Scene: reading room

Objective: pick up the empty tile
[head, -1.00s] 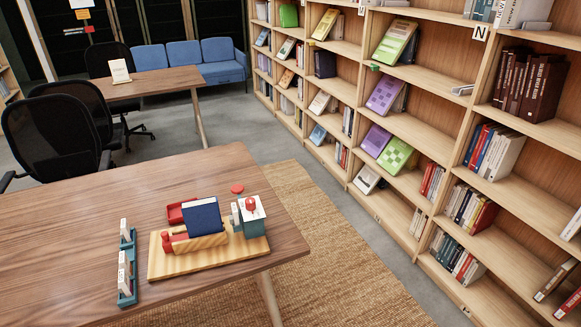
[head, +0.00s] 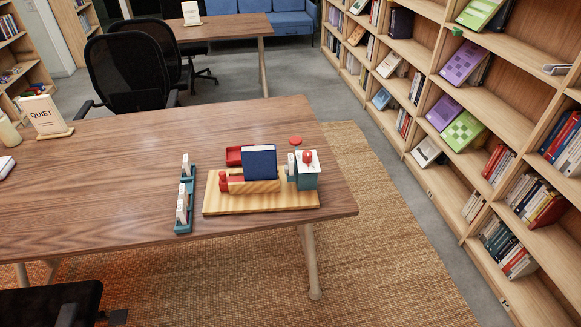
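A narrow teal rack (head: 184,228) stands on the near wooden table, left of a wooden board. Small white upright tiles (head: 182,207) stand in it, with a gap between the far one and the nearer ones. Their faces are too small to tell which tile is empty. Another small pale tile-like piece (head: 291,163) stands beside the teal box on the board. My gripper is not in view.
The wooden board (head: 262,203) bears a dark blue book (head: 259,162) on a wooden holder and a teal box (head: 308,180) with a red knob. A red tray (head: 233,155) and red disc (head: 296,141) lie behind.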

